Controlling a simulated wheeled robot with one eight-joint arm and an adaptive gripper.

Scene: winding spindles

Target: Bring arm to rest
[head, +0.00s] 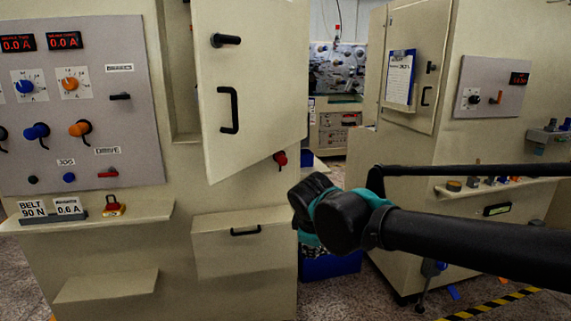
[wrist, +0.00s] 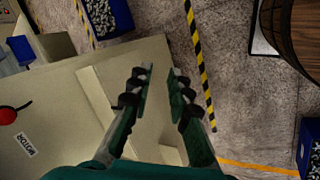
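My arm, black with teal joints, reaches in from the right edge of the head view and bends in front of the gap between two cream cabinets. The fingers are hidden in the head view. In the wrist view my gripper (wrist: 160,88) shows two dark fingers with green pads, spread apart. Nothing lies between them. Below the fingers are a cream cabinet (wrist: 75,100) and the speckled floor (wrist: 170,40).
The left cabinet has an open door (head: 245,90), a control panel (head: 75,110) and a shelf with a red padlock (head: 112,206). A right cabinet (head: 415,140) stands behind my arm. A blue bin (head: 330,267) sits on the floor. Striped tape (wrist: 200,65) crosses the floor.

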